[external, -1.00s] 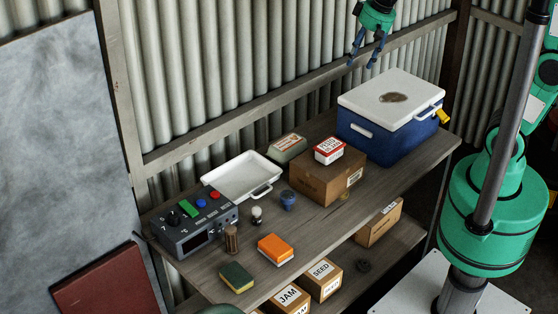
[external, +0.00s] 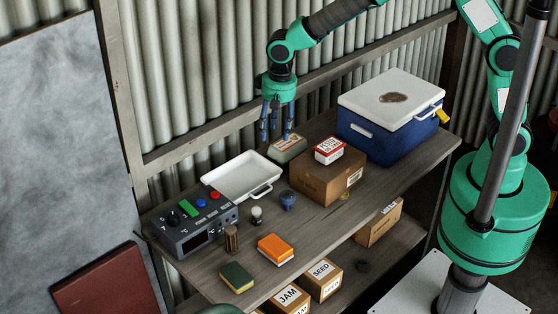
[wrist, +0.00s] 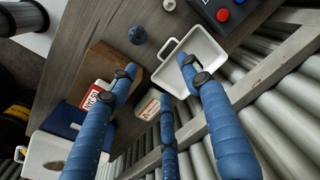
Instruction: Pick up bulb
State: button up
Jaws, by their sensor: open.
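The bulb (external: 256,213), a small pale round-topped thing with a darker lower part, stands on the wooden workbench in front of the white tray (external: 238,176). It appears partly cut off at the top edge of the wrist view (wrist: 168,4). My gripper (external: 276,132) has blue fingers, spread open and empty. In the external view it hangs above the back of the bench, behind and right of the bulb and apart from it. In the wrist view the spread fingers (wrist: 158,70) cover parts of the tray and boxes.
A dark blue small object (external: 288,200) stands right of the bulb. A control box (external: 195,227), brown cylinder (external: 231,238) and orange sponge-like block (external: 275,248) are left and in front. A cardboard box (external: 325,180) and blue cooler (external: 385,130) stand right. Corrugated wall lies behind.

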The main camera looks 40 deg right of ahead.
send_over(256, 207)
notch_tip(256, 207, down, 12)
jog(key=f, duration=0.1)
jog(key=shift+a+r+g+h, duration=0.15)
jog(key=shift+r+g+h, duration=0.15)
jog(key=shift+g, duration=0.1)
jog(key=shift+f, duration=0.15)
jog(key=shift+f, duration=4.25)
jog(key=shift+d+f+b, duration=0.15)
jog(key=shift+f+b, duration=0.15)
jog(key=shift+f, duration=1)
jog(key=shift+d+f+b, duration=0.1)
jog(key=shift+f+b, duration=0.15)
jog(key=shift+f, duration=1)
jog(key=shift+c, duration=0.2)
grip_shut()
